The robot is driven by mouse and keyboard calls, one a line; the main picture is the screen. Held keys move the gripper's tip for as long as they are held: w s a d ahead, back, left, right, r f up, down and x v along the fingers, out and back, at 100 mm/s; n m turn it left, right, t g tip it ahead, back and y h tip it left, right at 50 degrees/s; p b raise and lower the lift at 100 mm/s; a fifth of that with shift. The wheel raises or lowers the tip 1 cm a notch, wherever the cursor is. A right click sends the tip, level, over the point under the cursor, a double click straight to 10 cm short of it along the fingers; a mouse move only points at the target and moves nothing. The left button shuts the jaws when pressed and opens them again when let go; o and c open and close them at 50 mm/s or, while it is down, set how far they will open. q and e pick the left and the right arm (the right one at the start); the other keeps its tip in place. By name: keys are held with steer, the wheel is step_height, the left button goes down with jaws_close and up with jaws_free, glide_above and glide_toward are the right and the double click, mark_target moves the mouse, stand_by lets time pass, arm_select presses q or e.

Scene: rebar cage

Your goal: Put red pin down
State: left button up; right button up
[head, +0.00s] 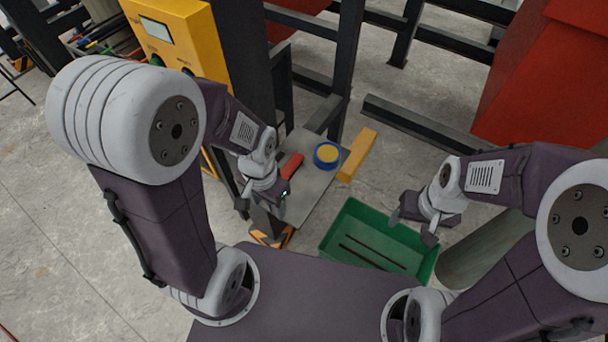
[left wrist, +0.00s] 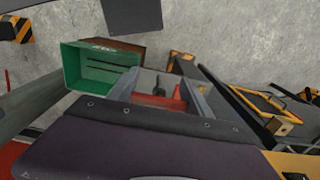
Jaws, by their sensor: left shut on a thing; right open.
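My left gripper (head: 264,207) is at the left edge of a small grey table (head: 318,188). In the left wrist view, a red pin (left wrist: 172,103) shows between its two fingers, and the gripper is shut on it. A red piece (head: 292,165) shows just beyond this gripper in the head view, over the table top. I cannot tell whether it is the held pin or a separate thing. My right gripper (head: 413,226) is open and empty above the right side of the green crate.
A blue ring with a yellow middle (head: 327,155) sits on the table. A yellow block (head: 357,154) is at its right edge. A yellow control box (head: 178,38) stands behind.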

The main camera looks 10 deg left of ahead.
arm_select(q)
steer(key=w+d+f, duration=0.1)
steer(key=w+f, duration=0.1)
steer(key=w, duration=0.1)
steer(key=w+d+f+p, duration=0.1)
steer(key=w+d+f, duration=0.1)
steer(key=w, duration=0.1)
steer(key=w+d+f, duration=0.2)
steer(key=w, duration=0.2)
steer(key=shift+d+f+p, duration=0.2)
steer(key=shift+f+p, duration=0.1)
steer(key=shift+f, duration=0.05)
step_height(320, 180, down, 4)
steer(key=shift+s+r, duration=0.1)
steer(key=shift+r, duration=0.05)
steer(key=shift+f, duration=0.3)
steer(key=o, duration=1.6)
